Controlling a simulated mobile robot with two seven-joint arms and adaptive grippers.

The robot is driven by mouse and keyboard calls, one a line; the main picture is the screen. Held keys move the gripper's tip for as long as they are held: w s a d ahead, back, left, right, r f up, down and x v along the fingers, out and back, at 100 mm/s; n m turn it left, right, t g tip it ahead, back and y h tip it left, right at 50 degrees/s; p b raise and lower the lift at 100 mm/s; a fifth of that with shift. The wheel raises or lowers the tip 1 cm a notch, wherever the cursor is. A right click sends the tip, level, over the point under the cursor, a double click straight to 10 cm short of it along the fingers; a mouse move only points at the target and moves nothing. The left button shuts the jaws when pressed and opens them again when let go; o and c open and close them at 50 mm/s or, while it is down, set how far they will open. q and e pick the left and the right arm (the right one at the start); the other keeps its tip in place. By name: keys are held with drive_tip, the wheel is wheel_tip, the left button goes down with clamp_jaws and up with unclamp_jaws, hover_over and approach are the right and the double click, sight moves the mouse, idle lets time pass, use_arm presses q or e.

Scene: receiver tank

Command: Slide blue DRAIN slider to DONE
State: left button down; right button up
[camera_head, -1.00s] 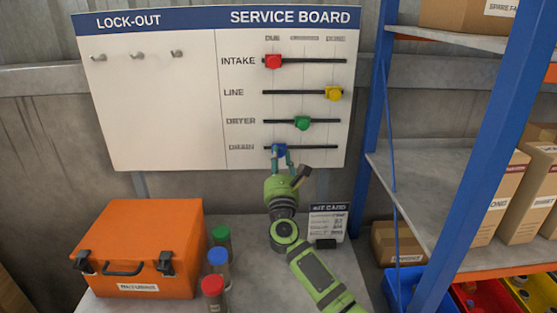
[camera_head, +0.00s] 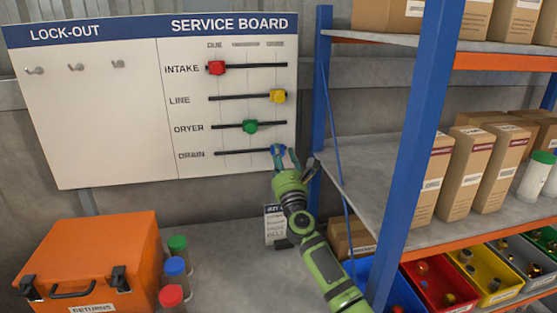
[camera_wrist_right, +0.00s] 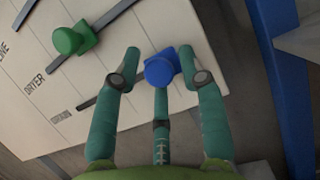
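The blue DRAIN slider (camera_head: 277,149) sits at the right end of the lowest rail on the service board, below the right-hand column heading. My right gripper (camera_head: 284,154) is at the board, with its fingers spread around the blue knob. In the right wrist view the blue knob (camera_wrist_right: 160,70) lies between the fingertips (camera_wrist_right: 160,66), close to the right finger, with a gap to the left one. The fingers look open; contact is hard to tell. The right end of the rail is hidden by the knob and gripper. My left gripper is not in view.
The red INTAKE (camera_head: 216,68), yellow LINE (camera_head: 277,96) and green DRYER (camera_head: 250,126) sliders sit on rails above. A blue shelf post (camera_head: 320,100) stands just right of the board. An orange case (camera_head: 90,262) and several capped jars stand on the bench, lower left.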

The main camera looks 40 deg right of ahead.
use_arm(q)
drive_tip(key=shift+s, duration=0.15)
use_arm(e)
drive_tip(key=shift+s+r, duration=0.1)
drive_tip(key=shift+s, duration=0.05)
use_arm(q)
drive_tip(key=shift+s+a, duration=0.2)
use_arm(e)
drive_tip(key=v, duration=1.2)
